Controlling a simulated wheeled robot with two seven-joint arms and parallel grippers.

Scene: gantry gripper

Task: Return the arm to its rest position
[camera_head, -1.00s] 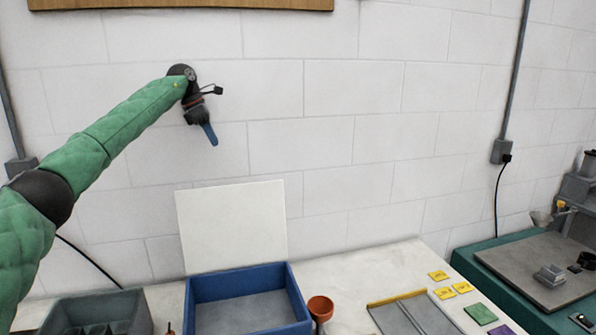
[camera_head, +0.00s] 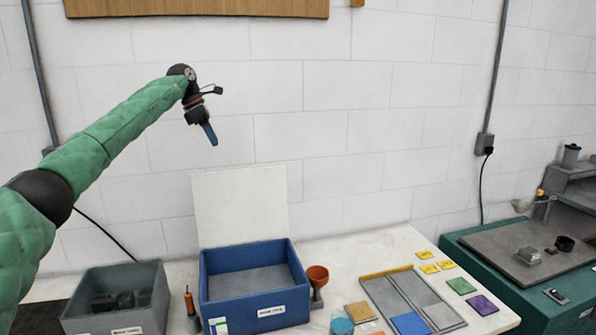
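My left arm comes in from the left in a green padded sleeve, raised high in front of the white block wall. My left gripper (camera_head: 210,133) hangs at its end with blue fingertips pointing down and slightly right. My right gripper is not in view.
On the white table (camera_head: 350,268) stand a grey bin (camera_head: 142,315) with dark parts, a blue box (camera_head: 290,298) with a raised white lid (camera_head: 240,205), an orange funnel (camera_head: 317,276) and a grey tray (camera_head: 385,290). Coloured tiles lie around the tray. A green bench (camera_head: 480,262) stands at right.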

